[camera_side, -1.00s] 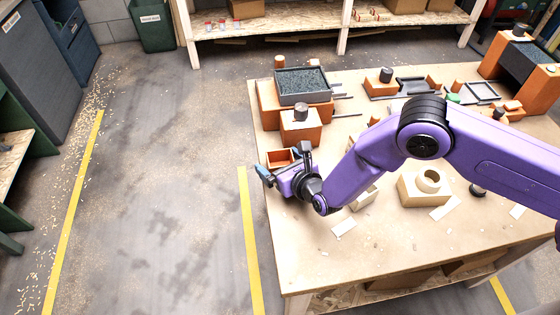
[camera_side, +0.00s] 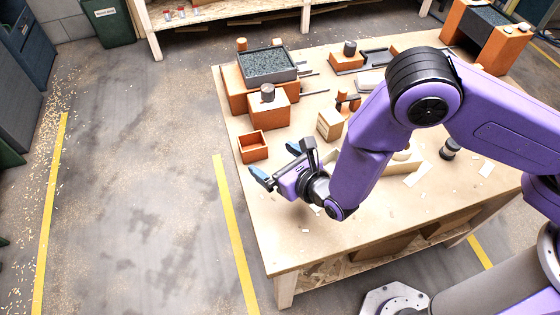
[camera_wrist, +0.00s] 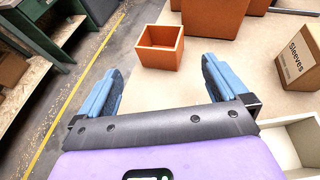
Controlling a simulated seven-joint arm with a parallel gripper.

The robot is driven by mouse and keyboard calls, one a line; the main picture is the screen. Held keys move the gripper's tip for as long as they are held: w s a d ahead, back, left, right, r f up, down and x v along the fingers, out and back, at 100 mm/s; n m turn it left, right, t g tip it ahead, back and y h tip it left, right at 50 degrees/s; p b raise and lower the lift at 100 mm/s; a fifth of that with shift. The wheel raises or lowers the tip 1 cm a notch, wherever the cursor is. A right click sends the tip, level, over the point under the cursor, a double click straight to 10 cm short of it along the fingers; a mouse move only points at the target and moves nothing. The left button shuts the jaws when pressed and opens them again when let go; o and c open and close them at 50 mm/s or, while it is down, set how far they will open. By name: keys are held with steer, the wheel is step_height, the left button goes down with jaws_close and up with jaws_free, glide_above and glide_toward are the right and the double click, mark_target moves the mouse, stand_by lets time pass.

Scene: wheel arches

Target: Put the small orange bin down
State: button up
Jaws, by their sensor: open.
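The small orange bin (camera_side: 253,146) stands upright on the table near its left edge. It looks empty, and it also shows in the wrist view (camera_wrist: 160,48), ahead of and between the two blue fingers. My gripper (camera_side: 276,163) is open with nothing between its fingers. In the side view it is just in front of the bin and apart from it. In the wrist view my gripper (camera_wrist: 160,85) has its fingers spread wider than the bin.
A larger orange block with a dark knob (camera_side: 268,106) stands behind the bin. A grey tray of dark granules (camera_side: 267,64) sits beyond it. A box marked "Sleeves" (camera_wrist: 299,58) is at right. The wooden table (camera_side: 247,212) is clear near its front left.

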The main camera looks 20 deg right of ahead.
steer(key=shift+s+d+r, duration=0.2)
steer(key=shift+s+r, duration=0.05)
steer(key=shift+s, duration=0.35)
steer(key=shift+w+d+r, duration=0.15)
steer(key=shift+d+r, duration=0.05)
steer(key=shift+r, duration=0.05)
steer(key=d+r+m+g+h, duration=0.1)
steer(key=d+r+m+h, duration=0.4)
steer(key=d+r+m, duration=0.45)
steer(key=d+r+m+g+h, duration=0.1)
steer(key=d+r+m+h, duration=0.45)
steer(key=d, duration=0.75)
steer(key=s+d+r+m+g+y, duration=0.2)
steer(key=s+d+m+g, duration=0.3)
steer(key=s, duration=0.7)
steer(key=s+d+r+m+g+y, duration=0.1)
steer(key=s+d+m+g+y, duration=0.3)
steer(key=s+d+m, duration=0.3)
steer(key=s+g, duration=0.1)
steer(key=s, duration=0.4)
steer(key=shift+d+r+m, duration=0.4)
